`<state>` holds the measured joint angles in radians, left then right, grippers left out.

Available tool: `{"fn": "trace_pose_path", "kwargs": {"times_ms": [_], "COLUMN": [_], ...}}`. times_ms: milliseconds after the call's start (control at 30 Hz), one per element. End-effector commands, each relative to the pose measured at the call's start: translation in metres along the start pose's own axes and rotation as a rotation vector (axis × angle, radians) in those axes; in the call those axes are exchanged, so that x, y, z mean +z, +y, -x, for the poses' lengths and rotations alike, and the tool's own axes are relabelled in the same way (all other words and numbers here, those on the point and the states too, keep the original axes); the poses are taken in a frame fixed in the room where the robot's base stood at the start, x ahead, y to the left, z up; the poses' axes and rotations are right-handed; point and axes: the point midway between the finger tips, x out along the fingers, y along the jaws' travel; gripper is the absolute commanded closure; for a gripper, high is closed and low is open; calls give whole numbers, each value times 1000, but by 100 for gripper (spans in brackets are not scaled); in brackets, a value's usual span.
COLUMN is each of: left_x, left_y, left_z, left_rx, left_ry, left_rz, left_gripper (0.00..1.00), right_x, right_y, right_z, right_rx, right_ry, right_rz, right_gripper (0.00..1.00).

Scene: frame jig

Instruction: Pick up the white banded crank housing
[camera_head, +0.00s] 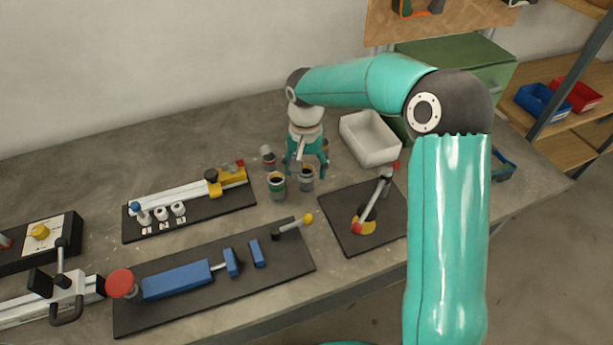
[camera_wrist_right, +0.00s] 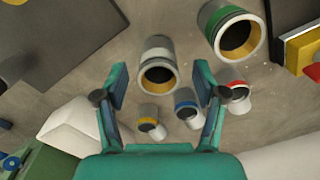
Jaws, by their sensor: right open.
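The white banded crank housing (camera_head: 306,182) is a grey, open-topped cylinder standing on the bench, right of a green banded one (camera_head: 277,188). In the right wrist view the white banded housing (camera_wrist_right: 157,58) shows its pale band and brass-coloured bore, with the green banded one (camera_wrist_right: 228,25) beside it. My right gripper (camera_head: 306,168) is open and points down over the white banded housing. In the wrist view its fingers (camera_wrist_right: 162,80) frame the near part of the housing, with gaps on both sides. Whether they are level with it I cannot tell. My left gripper is out of view.
Small cups with yellow (camera_wrist_right: 151,122), blue (camera_wrist_right: 187,108) and red (camera_wrist_right: 238,97) bands stand close by. A white bin (camera_head: 369,139) is to the right. A dark board with a lever (camera_head: 345,235) lies in front right, and a clamp fixture (camera_head: 185,205) left.

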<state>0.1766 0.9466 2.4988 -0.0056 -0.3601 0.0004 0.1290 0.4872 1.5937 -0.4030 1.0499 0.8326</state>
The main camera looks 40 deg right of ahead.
Motion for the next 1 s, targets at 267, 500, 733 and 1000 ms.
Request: {"fn": "trace_pose_path", "kwargs": {"times_ms": [267, 500, 733, 1000], "left_x": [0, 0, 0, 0], "left_y": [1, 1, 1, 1], "left_z": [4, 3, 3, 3], "left_rx": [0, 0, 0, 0], "left_ry": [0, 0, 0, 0], "left_rz": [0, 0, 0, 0], "left_gripper": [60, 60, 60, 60], "right_x": [0, 0, 0, 0], "right_y": [1, 1, 1, 0], "right_z": [-29, -30, -30, -29], "right_rx": [0, 0, 0, -1], "right_ry": [-1, -1, 0, 0], "right_rz": [-1, -1, 0, 0], "right_gripper": [30, 35, 73, 99]}}
